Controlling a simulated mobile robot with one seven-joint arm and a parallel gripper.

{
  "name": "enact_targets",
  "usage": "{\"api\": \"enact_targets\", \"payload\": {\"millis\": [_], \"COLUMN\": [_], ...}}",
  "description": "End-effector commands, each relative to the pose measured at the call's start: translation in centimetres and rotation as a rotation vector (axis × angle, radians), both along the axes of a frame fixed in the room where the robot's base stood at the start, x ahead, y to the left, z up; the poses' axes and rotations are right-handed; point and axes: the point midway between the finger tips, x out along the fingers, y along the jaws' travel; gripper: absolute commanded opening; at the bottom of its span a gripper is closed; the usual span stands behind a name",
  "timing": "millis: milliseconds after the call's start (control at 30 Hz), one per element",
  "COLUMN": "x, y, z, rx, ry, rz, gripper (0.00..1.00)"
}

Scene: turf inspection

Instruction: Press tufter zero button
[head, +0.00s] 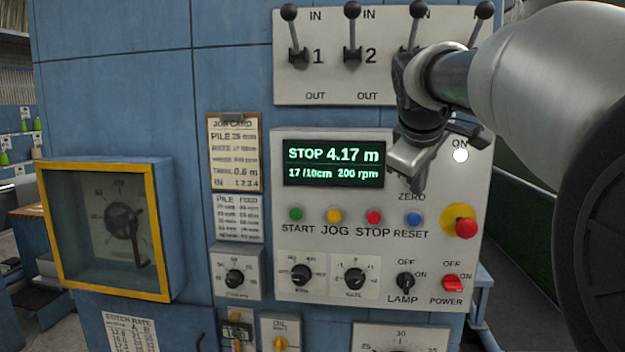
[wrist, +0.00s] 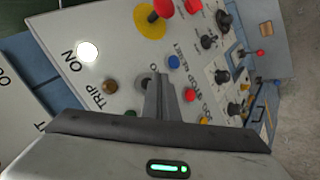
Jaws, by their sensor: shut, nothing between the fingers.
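The tufter control panel (head: 335,262) faces me, with a "ZERO" label (head: 411,197) above the blue reset button (head: 414,216). My gripper (head: 418,186) is in front of the panel, its shut, empty fingertips just above that label. It hides the zero button in the head view. In the wrist view a small dark round zero button (wrist: 146,80) shows partly behind the fingertips (wrist: 158,80). I cannot tell whether they touch it. The green display (head: 334,163) reads STOP, 4.17 m, 17/10cm, 200 rpm.
Green start (head: 296,214), yellow jog (head: 334,215) and red stop (head: 374,216) buttons sit left of reset. A red emergency knob (head: 465,227) is lower right. Levers (head: 353,55) stand out above. A yellow-framed box (head: 105,228) juts out at left.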

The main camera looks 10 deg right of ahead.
Motion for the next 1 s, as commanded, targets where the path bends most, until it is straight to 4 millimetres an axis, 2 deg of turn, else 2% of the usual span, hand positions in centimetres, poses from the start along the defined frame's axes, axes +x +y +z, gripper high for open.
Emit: {"api": "enact_targets", "payload": {"millis": [567, 1000], "x": [0.02, 0.83], "y": [0.00, -0.24], "z": [0.00, 0.00], "rx": [0.000, 0.000], "ry": [0.000, 0.000], "rz": [0.000, 0.000], "gripper": [0.00, 0.00]}}
